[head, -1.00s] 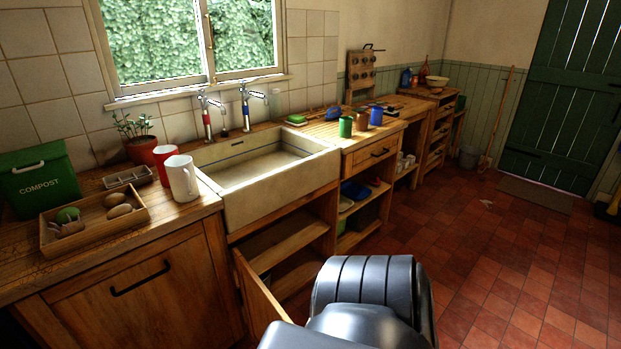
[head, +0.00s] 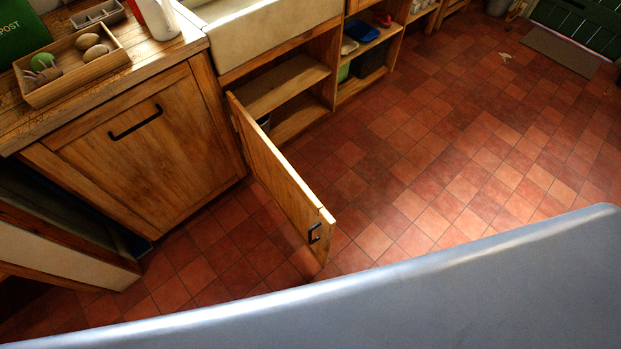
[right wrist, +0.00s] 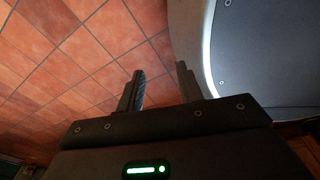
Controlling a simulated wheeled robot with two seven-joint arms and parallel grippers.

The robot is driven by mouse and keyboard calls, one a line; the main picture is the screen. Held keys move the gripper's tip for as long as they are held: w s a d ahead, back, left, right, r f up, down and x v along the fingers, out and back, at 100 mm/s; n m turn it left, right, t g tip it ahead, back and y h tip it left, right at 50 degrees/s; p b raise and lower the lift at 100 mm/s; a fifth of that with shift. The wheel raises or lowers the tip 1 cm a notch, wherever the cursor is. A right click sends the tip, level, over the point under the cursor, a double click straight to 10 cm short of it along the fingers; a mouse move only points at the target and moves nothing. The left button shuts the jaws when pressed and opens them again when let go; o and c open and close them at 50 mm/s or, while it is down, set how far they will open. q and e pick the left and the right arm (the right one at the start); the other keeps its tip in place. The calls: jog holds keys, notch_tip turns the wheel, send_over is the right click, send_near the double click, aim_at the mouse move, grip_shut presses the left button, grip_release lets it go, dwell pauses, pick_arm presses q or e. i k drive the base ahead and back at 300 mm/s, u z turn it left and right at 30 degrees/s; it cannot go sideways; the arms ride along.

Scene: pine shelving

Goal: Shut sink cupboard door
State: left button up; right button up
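The sink cupboard door (head: 275,175) is a wooden panel standing wide open. It sticks out over the floor from its hinge side at the left of the cupboard opening. Its dark handle (head: 314,233) is near the free end. Neither gripper shows in the head view, and my left gripper is out of sight.
A closed cupboard with a black handle (head: 135,121) stands left of the opening. A tray (head: 75,65) with egg-like items sits on the worktop. Open shelves (head: 365,55) stand to the right. The red tiled floor (head: 430,150) right of the door is clear.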

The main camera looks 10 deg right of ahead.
aim_at(312, 223)
jog(key=z, duration=1.45)
jog(key=k, duration=0.7)
jog(key=u, duration=1.1)
